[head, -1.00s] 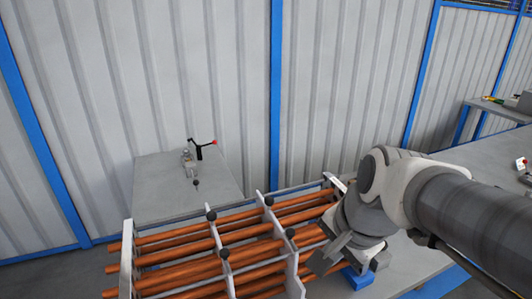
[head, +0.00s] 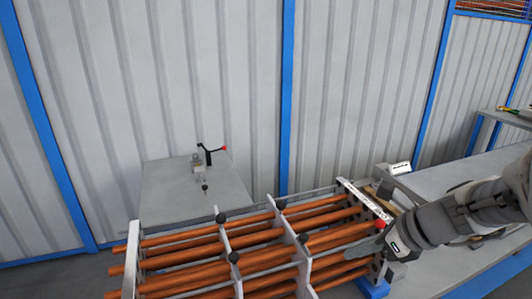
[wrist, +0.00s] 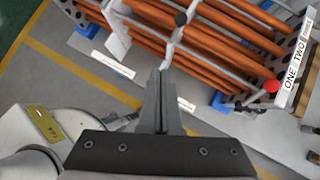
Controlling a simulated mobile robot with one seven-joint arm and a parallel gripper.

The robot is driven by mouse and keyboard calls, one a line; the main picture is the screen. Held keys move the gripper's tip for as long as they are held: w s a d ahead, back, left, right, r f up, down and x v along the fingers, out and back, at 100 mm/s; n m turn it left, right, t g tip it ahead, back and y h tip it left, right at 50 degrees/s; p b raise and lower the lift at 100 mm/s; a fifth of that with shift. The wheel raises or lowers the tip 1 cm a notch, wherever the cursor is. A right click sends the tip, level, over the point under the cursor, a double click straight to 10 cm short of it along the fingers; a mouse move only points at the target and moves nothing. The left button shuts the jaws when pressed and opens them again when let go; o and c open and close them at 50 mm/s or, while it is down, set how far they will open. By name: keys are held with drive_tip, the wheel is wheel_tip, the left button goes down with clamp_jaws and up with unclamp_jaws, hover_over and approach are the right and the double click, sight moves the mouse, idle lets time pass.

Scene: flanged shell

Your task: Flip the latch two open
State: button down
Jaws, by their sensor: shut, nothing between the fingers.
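A white strip (wrist: 292,76) lettered ONE, TWO and a third label runs along the rack's end plate in the wrist view. A latch with a red knob (wrist: 271,86) is beside the ONE and TWO lettering; I cannot tell which label it belongs to. The red knob (head: 380,224) also shows at the rack's right end in the head view. My gripper (wrist: 160,72) is shut and empty, left of the red knob and apart from it in the wrist view. In the head view my gripper (head: 362,250) is low at the rack's right end.
The rack of orange-brown tubes (head: 185,242) has plates and black knobs (head: 234,257) between the tubes. A long grey bench (head: 450,175) stands right. Corrugated wall lies behind.

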drive_tip(key=shift+w+d+r+t+b, duration=0.1)
drive_tip(key=shift+w+d+t+b, duration=0.05)
drive_tip(key=shift+w+d+t, duration=0.35)
drive_tip(key=shift+w+d+t+b, duration=0.15)
drive_tip(key=shift+w+d+t, duration=0.1)
drive_tip(key=shift+d, duration=0.3)
drive_tip(key=b, duration=0.1)
approach(307, 243)
drive_tip(key=x, duration=0.5)
drive_tip(key=shift+w+a+f, duration=0.15)
drive_tip(key=shift+w+f, duration=0.05)
drive_tip(key=shift+f, duration=0.1)
